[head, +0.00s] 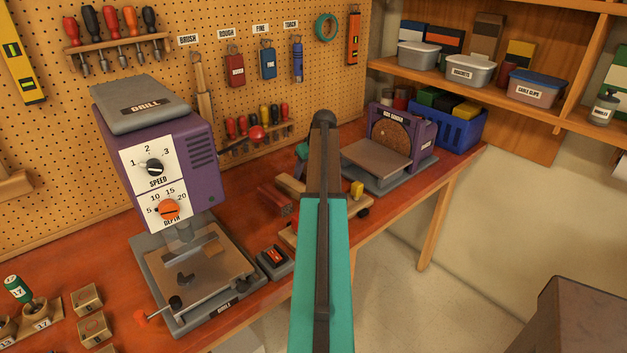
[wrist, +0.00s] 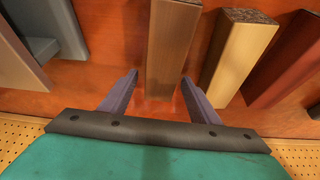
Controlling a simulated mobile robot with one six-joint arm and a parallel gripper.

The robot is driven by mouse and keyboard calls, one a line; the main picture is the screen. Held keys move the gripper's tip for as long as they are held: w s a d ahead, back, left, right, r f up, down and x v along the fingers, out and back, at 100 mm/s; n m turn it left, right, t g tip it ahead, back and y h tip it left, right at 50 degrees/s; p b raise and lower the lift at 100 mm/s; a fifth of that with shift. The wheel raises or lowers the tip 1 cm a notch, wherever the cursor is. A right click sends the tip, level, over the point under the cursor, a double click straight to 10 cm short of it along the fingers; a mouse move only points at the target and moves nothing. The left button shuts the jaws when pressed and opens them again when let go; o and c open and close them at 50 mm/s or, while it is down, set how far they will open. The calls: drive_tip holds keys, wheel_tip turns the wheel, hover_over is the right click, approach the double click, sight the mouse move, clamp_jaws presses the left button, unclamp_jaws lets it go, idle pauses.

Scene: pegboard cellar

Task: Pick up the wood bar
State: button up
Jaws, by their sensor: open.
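In the wrist view my gripper (wrist: 160,78) is open, with one purple-grey finger on each side of a brown wood-grained bar (wrist: 172,45). Narrow gaps show beside the bar, and the fingers do not appear to touch it. A pale wood bar (wrist: 237,60) is just right of the right finger, outside the jaws. A dark red bar (wrist: 292,60) is farther right. I cannot tell from the look alone which bar is the wood bar. In the head view my teal arm hides my gripper and the brown bar.
A purple drill press (head: 180,170) stands left on the red bench (head: 235,195), and a disc sander (head: 415,135) stands right. A small black-and-orange box (head: 273,262) lies near the front edge. A blue crate (head: 455,130) is at the far right. Pegboard tools hang behind.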

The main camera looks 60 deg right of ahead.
drive_tip(key=shift+c, duration=0.2)
drive_tip(key=c, duration=1.2)
drive_tip(key=shift+r, duration=0.2)
drive_tip(key=shift+r+b, duration=1.25)
drive_tip(key=shift+r, duration=3.6)
